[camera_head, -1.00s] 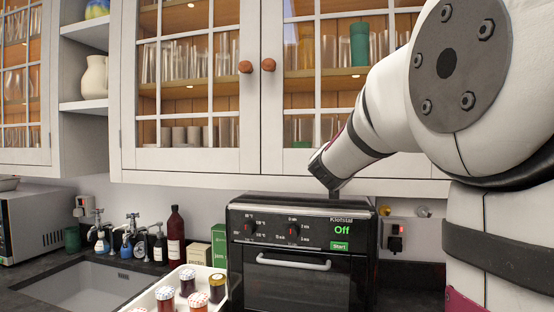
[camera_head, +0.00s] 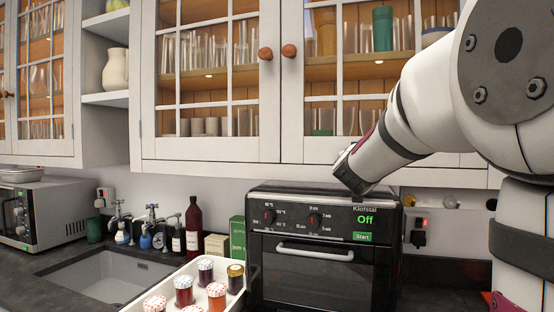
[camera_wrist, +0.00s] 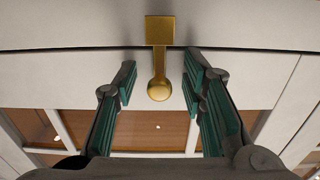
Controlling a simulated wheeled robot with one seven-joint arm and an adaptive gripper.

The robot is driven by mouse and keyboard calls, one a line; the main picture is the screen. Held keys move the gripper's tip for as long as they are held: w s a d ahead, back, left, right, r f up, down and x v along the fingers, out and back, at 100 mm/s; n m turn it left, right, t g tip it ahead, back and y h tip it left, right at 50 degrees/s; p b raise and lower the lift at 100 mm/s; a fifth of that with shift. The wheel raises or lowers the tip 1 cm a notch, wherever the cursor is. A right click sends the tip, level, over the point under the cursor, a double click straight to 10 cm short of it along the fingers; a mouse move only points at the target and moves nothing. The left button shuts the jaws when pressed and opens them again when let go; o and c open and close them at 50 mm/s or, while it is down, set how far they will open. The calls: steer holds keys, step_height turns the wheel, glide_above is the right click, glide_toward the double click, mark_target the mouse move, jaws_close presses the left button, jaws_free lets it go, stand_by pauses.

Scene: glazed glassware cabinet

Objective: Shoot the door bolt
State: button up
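A brass bolt (camera_wrist: 158,30) with a round knob (camera_wrist: 159,89) shows in the wrist view, fixed to the white cabinet frame. My gripper (camera_wrist: 159,70) is open, with one green-padded finger on each side of the knob. Gaps show between the knob and both fingers, so nothing is held. In the head view the glazed double doors, left door (camera_head: 210,150) and right door (camera_head: 292,110), are shut. The bolt and fingers do not show there; my arm's dark end sits in front of the right door's lower edge, above the oven.
Two wooden door knobs (camera_head: 265,54) stick out near the centre seam. A black oven (camera_head: 325,255) stands below the doors. A crate of jars (camera_head: 135,306), bottles and a sink (camera_head: 105,280) are to the left. Glassware (camera_head: 190,52) stands behind the panes.

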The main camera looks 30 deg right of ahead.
steer(key=v, duration=1.2)
steer(key=s+a+f+n+y, duration=0.1)
steer(key=a+f+n+y, duration=0.4)
steer(key=a, duration=0.7)
steer(key=s+a+f+n+y, duration=0.1)
steer(key=a+f+n+y, duration=0.2)
steer(key=a+f+y, duration=0.65)
steer(key=s+a+f+g, duration=0.2)
steer(key=s+f+g, duration=0.2)
steer(key=s, duration=0.4)
steer(key=s+a+f+n+g+h+p, duration=0.1)
steer(key=s+a+f+g, duration=0.2)
steer(key=s+f, duration=0.3)
steer(key=s, duration=0.3)
steer(key=shift+s+a+n+g, duration=0.3)
steer(key=shift+a+g, duration=0.05)
steer(key=shift+g, duration=0.05)
